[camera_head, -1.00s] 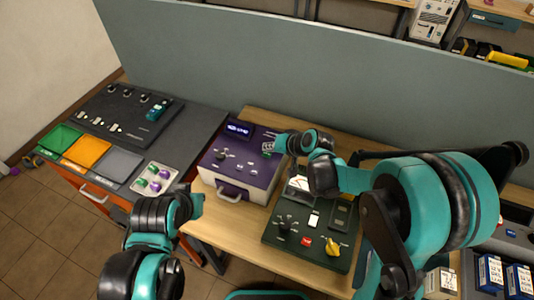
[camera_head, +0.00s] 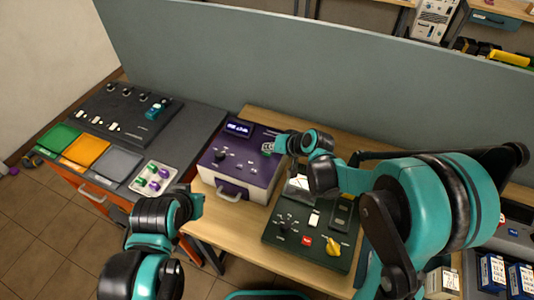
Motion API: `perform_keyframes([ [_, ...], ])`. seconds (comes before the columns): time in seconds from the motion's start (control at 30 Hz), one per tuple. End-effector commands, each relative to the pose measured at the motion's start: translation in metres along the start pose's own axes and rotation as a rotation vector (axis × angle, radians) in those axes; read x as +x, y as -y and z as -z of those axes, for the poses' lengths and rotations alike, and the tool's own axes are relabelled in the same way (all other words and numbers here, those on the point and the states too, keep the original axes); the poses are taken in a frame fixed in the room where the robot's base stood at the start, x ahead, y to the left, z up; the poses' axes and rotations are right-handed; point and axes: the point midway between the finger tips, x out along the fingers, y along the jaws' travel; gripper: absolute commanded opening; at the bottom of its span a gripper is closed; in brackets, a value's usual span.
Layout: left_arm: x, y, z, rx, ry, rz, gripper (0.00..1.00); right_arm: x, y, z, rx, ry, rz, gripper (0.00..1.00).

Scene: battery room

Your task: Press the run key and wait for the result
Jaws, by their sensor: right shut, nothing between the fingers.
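A purple-topped tester box (camera_head: 213,157) with a white body stands on the wooden table. Its small lit display (camera_head: 238,128) shows blue-white characters too small to read. A knob (camera_head: 220,155) and several small pale keys sit on its top. My right gripper (camera_head: 268,149) is shut and empty at the box's right rear top; whether it touches a key cannot be told. The run key cannot be picked out. My left arm comes in at the lower left, and its end (camera_head: 196,204) is near the box's front left; its fingers are not clearly seen.
A dark green panel (camera_head: 275,240) with a red key and a yellow knob lies right of the box. Green, orange and grey trays and a pale tray (camera_head: 154,178) of small cells are at left. A grey partition (camera_head: 300,80) stands behind.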

Motion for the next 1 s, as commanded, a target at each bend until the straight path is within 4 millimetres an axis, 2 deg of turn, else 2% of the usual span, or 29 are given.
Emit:
perform_keyframes([
  [1.0,0.0053,0.0,-0.0037,0.0,0.0,0.0,0.0,0.0045,-0.0033,-0.0033,0.0,0.0,0.0,0.0],
])
